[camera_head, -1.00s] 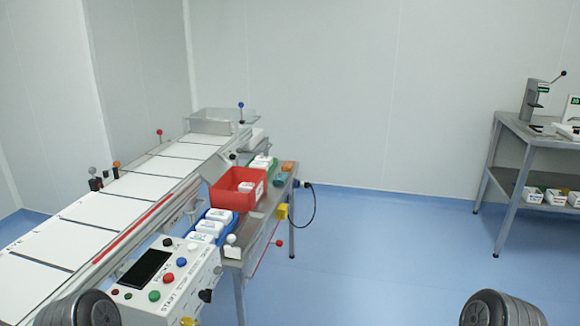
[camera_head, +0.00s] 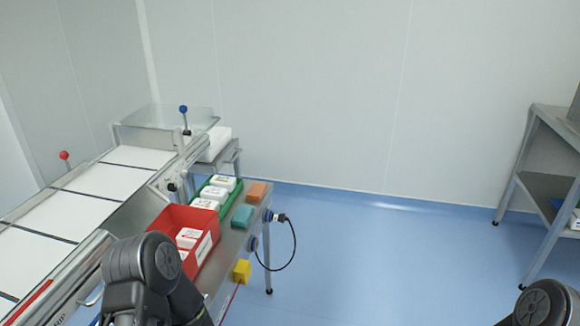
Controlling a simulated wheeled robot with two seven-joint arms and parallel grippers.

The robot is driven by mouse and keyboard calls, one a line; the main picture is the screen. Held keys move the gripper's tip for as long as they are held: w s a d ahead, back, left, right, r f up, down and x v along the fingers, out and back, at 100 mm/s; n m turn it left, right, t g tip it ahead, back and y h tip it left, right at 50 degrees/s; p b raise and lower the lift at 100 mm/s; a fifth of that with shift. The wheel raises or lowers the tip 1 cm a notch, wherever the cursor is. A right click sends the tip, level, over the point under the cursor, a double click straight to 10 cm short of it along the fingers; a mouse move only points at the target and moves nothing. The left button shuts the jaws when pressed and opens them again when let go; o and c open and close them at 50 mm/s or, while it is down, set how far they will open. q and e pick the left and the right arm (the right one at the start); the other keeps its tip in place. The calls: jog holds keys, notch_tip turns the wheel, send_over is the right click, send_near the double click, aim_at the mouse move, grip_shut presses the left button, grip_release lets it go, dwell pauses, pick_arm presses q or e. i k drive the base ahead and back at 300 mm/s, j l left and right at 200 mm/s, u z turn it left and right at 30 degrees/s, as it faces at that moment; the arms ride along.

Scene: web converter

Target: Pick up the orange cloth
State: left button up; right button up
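The orange cloth (camera_head: 256,191) is a small folded block at the far right corner of the side table (camera_head: 229,248). It lies just behind a teal cloth (camera_head: 242,216) and to the right of a green tray (camera_head: 226,204). My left arm shows at the lower left, in front of the red bin, and my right arm shows at the bottom right corner. Neither gripper's fingers are in view. Nothing covers the orange cloth.
A red bin (camera_head: 204,217) with white packs stands beside the green tray. The conveyor (camera_head: 75,208) runs along the left. A yellow block (camera_head: 241,271) and a black cable (camera_head: 294,244) are at the table's right edge. A metal bench (camera_head: 545,190) stands far right. Blue floor between is clear.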

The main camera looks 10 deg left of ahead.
aim_at(256, 190)
jog(key=i+z, duration=0.1)
jog(key=i, duration=0.45)
jog(key=i+j+z, duration=0.1)
jog(key=i, duration=0.45)
jog(key=i+j+z, duration=0.1)
jog(key=i, duration=0.45)
